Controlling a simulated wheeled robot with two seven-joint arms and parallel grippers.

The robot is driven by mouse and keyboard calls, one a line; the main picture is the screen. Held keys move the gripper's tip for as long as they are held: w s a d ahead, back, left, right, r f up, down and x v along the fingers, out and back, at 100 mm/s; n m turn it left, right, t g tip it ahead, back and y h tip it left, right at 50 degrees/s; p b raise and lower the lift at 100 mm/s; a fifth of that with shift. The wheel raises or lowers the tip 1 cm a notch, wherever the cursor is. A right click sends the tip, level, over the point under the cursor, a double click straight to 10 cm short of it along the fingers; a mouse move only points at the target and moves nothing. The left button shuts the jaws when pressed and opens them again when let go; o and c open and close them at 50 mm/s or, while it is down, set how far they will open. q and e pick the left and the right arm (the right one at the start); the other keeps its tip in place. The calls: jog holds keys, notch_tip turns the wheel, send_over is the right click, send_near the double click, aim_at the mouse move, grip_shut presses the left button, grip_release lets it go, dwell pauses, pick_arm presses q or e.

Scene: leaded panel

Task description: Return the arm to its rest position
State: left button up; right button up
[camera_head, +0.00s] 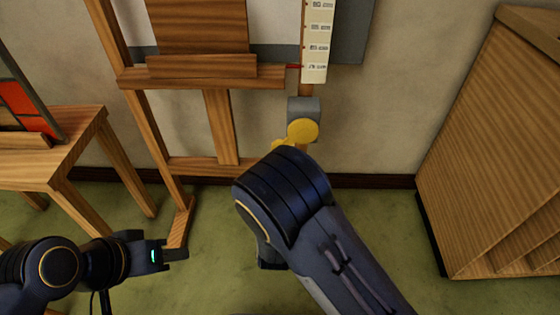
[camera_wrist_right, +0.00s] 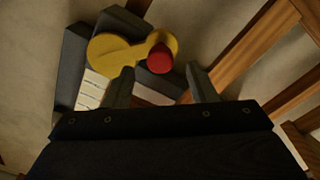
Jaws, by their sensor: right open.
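My right arm (camera_head: 290,200) rises from the bottom of the head view, its elbow bent; its gripper is hidden there. In the right wrist view my right gripper (camera_wrist_right: 162,86) has its two fingers apart, with nothing held between them. A yellow lever (camera_wrist_right: 115,52) with a red knob (camera_wrist_right: 160,58) lies beyond the fingertips; I cannot tell whether they touch. The lever also shows in the head view (camera_head: 303,130), just above the arm. My left gripper (camera_head: 174,254) is at lower left, above the green floor; its jaw opening is unclear.
A wooden easel (camera_head: 215,77) stands against the wall, with a labelled strip (camera_head: 318,40) and grey block (camera_head: 304,104) at its right. A wooden table (camera_head: 50,165) with a leaded panel (camera_head: 25,105) is at left. A wooden rack (camera_head: 490,150) stands at right. Green floor between is clear.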

jog(key=shift+s+f, duration=0.1)
jog(key=shift+s, duration=0.85)
jog(key=s+d+r+m+g+y, duration=0.3)
jog(key=d+r+m+g+y, duration=0.2)
jog(key=d+r+m+g, duration=0.45)
jog(key=s+d+g, duration=0.1)
jog(key=s+d, duration=0.3)
jog(key=s, duration=0.3)
jog(key=s+d+r+g, duration=0.1)
jog(key=s+d, duration=0.4)
jog(key=s, duration=0.3)
jog(key=s+d+g, duration=0.1)
jog(key=s+d, duration=0.3)
jog(key=s, duration=0.3)
notch_tip(320, 180, up, 35)
jog(key=p, duration=3.5)
jog(key=shift+a+r+n+h, duration=0.15)
jog(key=shift+n+h, duration=0.25)
jog(key=shift+n, duration=0.05)
jog(key=shift+g, duration=0.25)
